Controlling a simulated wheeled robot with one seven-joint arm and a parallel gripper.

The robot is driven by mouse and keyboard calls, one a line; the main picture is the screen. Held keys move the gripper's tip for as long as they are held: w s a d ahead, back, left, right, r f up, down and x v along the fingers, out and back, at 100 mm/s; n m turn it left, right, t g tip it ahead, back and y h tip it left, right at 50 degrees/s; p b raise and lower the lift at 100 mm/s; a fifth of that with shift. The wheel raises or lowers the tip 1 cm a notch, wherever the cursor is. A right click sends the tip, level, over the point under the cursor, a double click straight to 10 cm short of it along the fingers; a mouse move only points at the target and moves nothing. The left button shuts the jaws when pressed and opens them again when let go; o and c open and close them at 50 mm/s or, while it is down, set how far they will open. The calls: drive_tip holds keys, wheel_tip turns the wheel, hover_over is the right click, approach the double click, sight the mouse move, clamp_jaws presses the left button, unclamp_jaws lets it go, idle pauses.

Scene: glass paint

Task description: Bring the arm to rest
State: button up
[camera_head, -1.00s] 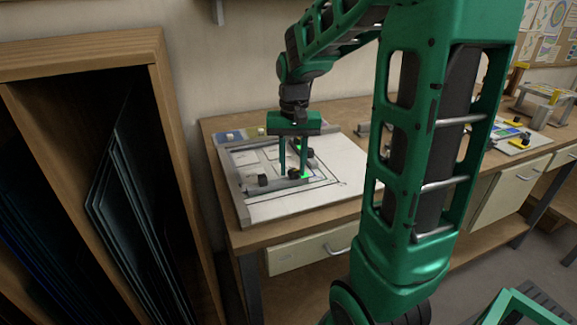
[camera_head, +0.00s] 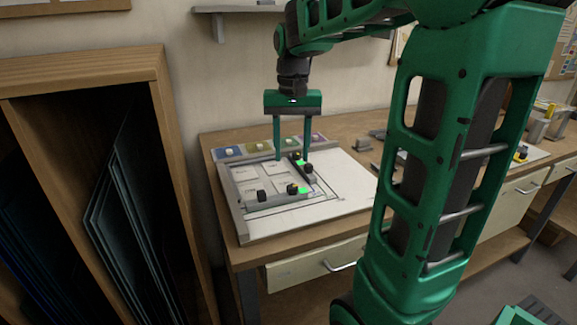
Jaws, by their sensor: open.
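My gripper (camera_head: 292,158) is green, with two long fingers pointing down. The fingers are apart with nothing between them. It appears to hang above the back part of a white board (camera_head: 345,185) on the wooden workbench. On the board are a grey bar with black knobs (camera_head: 277,198) along the front and a second dark bar with a black knob (camera_head: 303,168) at the right. The gripper's right finger overlaps the second bar in view; I cannot tell the exact gap.
A wooden rack (camera_head: 165,110) with dark sheets stands at the left. Coloured squares with small knobs (camera_head: 258,148) line the board's back edge. A wall shelf (camera_head: 236,9) is above. My own arm hides much of the bench's middle; a drawer (camera_head: 315,263) is below.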

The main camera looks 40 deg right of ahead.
drive_tip(key=shift+r, duration=0.75)
drive_tip(key=s+f, duration=0.5)
drive_tip(key=s, duration=0.6)
drive_tip(key=s+a+f+n, duration=0.1)
drive_tip(key=s+f, duration=0.5)
drive_tip(key=s, duration=0.5)
drive_tip(key=shift+a+f, duration=0.15)
drive_tip(key=shift+a, duration=0.1)
